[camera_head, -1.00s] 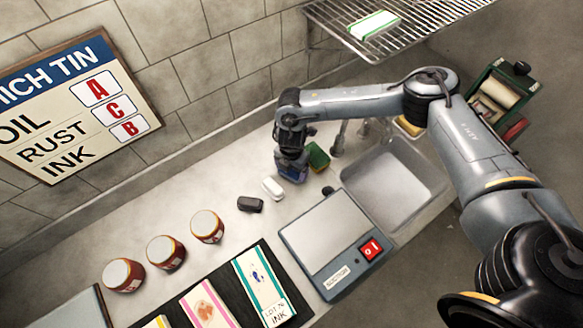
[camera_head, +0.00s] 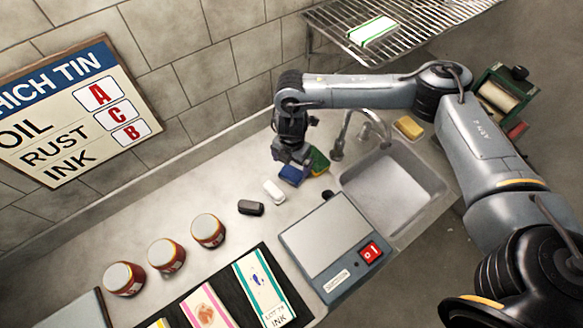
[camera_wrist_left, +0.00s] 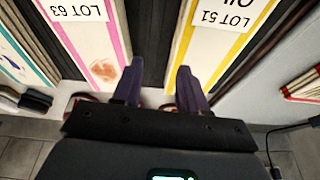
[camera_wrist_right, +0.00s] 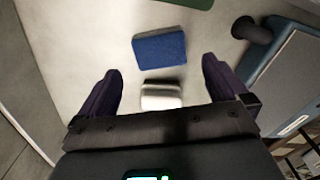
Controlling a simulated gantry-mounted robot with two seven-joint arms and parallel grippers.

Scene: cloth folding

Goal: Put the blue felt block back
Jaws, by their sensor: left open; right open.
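The blue felt block (camera_head: 291,175) lies flat on the counter beside a green block (camera_head: 319,161). In the right wrist view the blue block (camera_wrist_right: 160,50) lies just ahead of my right fingertips, with nothing gripped. My right gripper (camera_head: 291,158) is open and above the blue block, hiding part of it in the head view. A white block (camera_head: 273,191) and a dark block (camera_head: 250,207) lie in the same row. My left gripper (camera_wrist_left: 158,88) is open and empty over the sample strips; it is outside the head view.
Several lidded jars (camera_head: 167,254) stand on the counter's left part. Test strips lie on a black mat (camera_head: 222,323). A flat grey device with a red switch (camera_head: 371,252) sits right of them, before the sink (camera_head: 398,190) and tap (camera_head: 362,125). A wire rack (camera_head: 410,40) hangs above.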

